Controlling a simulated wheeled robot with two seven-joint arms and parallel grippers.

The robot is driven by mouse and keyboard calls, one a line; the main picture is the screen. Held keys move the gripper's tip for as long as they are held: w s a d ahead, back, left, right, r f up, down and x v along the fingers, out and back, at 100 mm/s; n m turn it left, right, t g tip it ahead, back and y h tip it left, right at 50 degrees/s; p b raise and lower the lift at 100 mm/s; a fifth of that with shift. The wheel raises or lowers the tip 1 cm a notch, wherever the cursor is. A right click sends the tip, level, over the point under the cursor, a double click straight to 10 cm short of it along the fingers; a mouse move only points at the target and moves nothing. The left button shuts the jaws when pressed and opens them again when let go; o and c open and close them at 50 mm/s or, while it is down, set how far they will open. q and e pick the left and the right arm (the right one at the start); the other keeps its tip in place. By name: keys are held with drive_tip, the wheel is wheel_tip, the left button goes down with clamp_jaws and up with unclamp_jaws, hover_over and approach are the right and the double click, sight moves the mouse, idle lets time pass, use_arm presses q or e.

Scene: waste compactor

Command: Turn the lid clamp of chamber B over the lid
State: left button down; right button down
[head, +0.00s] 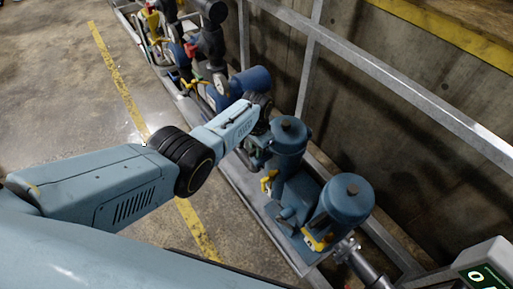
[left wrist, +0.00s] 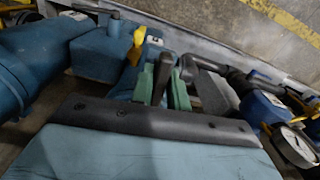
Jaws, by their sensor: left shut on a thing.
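My left arm reaches in from the left in the head view, and its gripper (head: 258,150) is beside the farther blue cylinder (head: 289,140) with a round lid, partly hidden by my wrist. A second blue cylinder (head: 346,200) with a similar lid stands nearer. I cannot read which one is chamber B. In the left wrist view my green fingers (left wrist: 163,88) are shut on a dark upright bar (left wrist: 162,78), which appears to be the clamp's handle. How the clamp lies relative to the lid is not clear. My right gripper is not in view.
Yellow handles sit low at the cylinders (head: 268,180) (head: 318,241). A grey rail (head: 395,82) runs along the concrete wall behind. Pipes and valves (head: 195,50) crowd the far end. A dial gauge (left wrist: 297,146) shows in the wrist view. The floor at left is open.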

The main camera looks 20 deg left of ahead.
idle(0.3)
use_arm(q)
drive_tip(key=c, duration=1.4)
unclamp_jaws()
drive_tip(key=shift+r, duration=0.1)
drive_tip(key=shift+r, duration=0.25)
wheel_tip(320, 180, up, 13)
drive_tip(key=p, duration=0.5)
drive_tip(key=shift+f, duration=0.15)
